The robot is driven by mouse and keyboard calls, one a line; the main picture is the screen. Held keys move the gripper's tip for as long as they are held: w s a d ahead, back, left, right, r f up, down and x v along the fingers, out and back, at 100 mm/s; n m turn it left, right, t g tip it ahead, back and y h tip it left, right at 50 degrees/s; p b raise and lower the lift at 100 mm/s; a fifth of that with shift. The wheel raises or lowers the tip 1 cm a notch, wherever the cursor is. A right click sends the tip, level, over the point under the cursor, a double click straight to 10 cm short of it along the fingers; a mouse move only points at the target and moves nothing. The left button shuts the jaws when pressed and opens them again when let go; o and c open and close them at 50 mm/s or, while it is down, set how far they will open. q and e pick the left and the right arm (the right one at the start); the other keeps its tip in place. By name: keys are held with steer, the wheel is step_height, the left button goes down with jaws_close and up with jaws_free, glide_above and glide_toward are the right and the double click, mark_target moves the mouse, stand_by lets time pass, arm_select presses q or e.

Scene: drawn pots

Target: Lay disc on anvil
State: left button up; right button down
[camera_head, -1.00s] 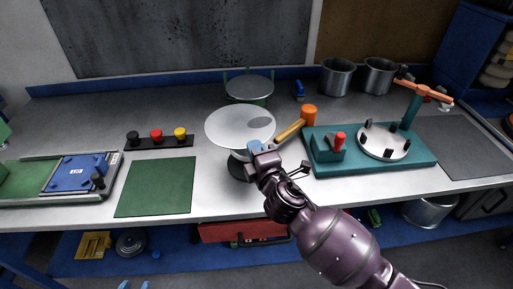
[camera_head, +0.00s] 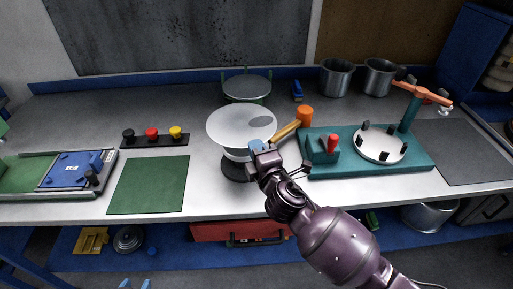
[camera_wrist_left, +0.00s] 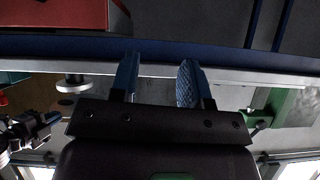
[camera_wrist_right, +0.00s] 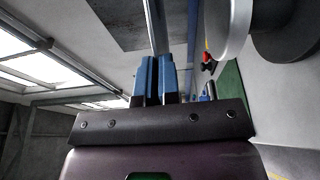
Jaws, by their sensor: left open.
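The disc (camera_head: 229,127) is a large pale round plate in the head view, lying level above the anvil (camera_head: 237,170), a dark stand with a pale top mostly hidden under it. My right gripper (camera_head: 257,146) is shut on the disc's near right edge. In the right wrist view the disc (camera_wrist_right: 154,22) shows edge-on between the blue fingertips (camera_wrist_right: 157,75). The anvil's pale top (camera_wrist_right: 230,28) is beside it there, with a gap visible. My left gripper (camera_head: 136,284) shows only its blue tips at the bottom edge; in the left wrist view it (camera_wrist_left: 158,75) is open and empty.
A teal fixture (camera_head: 400,166) with a red knob stands to the right of the anvil. A wooden-handled orange mallet (camera_head: 305,117) lies close by the disc. A green mat (camera_head: 148,185) lies at left, bare.

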steer(key=shift+f+b, duration=2.45)
steer(key=shift+f, duration=0.5)
steer(key=shift+f, duration=0.1)
steer(key=shift+f+b, duration=0.45)
steer(key=c, duration=1.3)
jaws_free()
steer(key=shift+o, duration=0.2)
